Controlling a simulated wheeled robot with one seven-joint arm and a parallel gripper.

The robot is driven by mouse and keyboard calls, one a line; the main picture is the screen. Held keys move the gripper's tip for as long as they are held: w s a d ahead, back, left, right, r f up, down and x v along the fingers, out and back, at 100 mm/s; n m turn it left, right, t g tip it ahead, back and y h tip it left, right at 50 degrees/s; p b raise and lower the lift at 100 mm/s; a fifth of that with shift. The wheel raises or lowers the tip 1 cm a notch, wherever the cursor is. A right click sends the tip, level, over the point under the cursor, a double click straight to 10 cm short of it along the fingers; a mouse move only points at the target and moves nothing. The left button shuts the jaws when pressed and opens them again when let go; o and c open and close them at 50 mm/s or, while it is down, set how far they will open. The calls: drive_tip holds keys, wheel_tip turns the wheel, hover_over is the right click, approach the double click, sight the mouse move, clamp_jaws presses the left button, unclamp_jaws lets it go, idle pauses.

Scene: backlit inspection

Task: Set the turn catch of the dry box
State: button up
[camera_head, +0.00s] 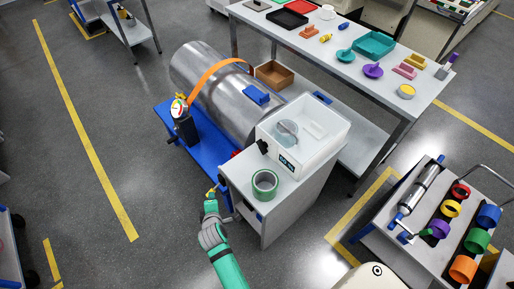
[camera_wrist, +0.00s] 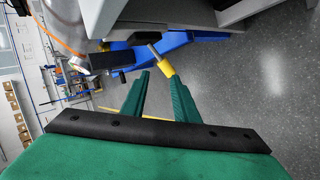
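The dry box (camera_head: 318,125) is a translucent white box with a dark label on its front. It stands on a white cabinet (camera_head: 285,205), with a pale round item visible through it. A black knob-like part (camera_head: 262,146), apparently the turn catch, sits at its left front edge; its exact setting is too small to read. My gripper (camera_head: 211,193) is left of the cabinet, lower than the box and apart from the catch. In the wrist view, the green fingers (camera_wrist: 159,76) are apart, with a yellow-ended grey rod (camera_wrist: 165,66) by their tips. Neither box nor catch is clearly identifiable there.
A green tape roll (camera_head: 265,184) lies on the cabinet before the box. A steel cylinder (camera_head: 215,85) with an orange strap and a gauge (camera_head: 179,108) on a blue stand is behind. A long table (camera_head: 340,65) with coloured parts stands beyond. Floor at left is clear.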

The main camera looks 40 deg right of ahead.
sight(262, 147)
drive_tip(key=w+d+r+n+g+h, duration=0.1)
drive_tip(key=w+d+r+n+g, duration=0.15)
drive_tip(key=w+d+r, duration=0.45)
drive_tip(key=w+d+r+n+g+h, duration=0.1)
drive_tip(key=w+d+r+n+g, duration=0.2)
drive_tip(key=w, duration=0.5)
drive_tip(key=s+d+n+h, duration=0.1)
drive_tip(key=s+d, duration=0.1)
drive_tip(key=s+d+n+g+h, duration=0.1)
drive_tip(key=s+h, duration=0.1)
drive_tip(key=s+d+n+g+h, duration=0.1)
drive_tip(key=s+d+h, duration=0.1)
drive_tip(key=shift+s+d+r+g, duration=0.1)
drive_tip(key=shift+d+r+g, duration=0.15)
drive_tip(key=shift+d+r, duration=0.1)
drive_tip(key=s+n+h, duration=0.2)
drive_tip(key=s+r+n+h, duration=0.1)
drive_tip(key=s+n+h, duration=0.3)
drive_tip(key=shift+s+a+r, duration=0.1)
drive_tip(key=shift+a+r, duration=0.2)
drive_tip(key=shift+s+a+r+n+h, duration=0.1)
drive_tip(key=shift+s+r+n+h, duration=0.15)
drive_tip(key=shift+n+h, duration=0.3)
drive_tip(key=d, duration=0.7)
drive_tip(key=w+d, duration=0.1)
drive_tip(key=d, duration=0.2)
drive_tip(key=shift+d, duration=0.2)
clamp_jaws()
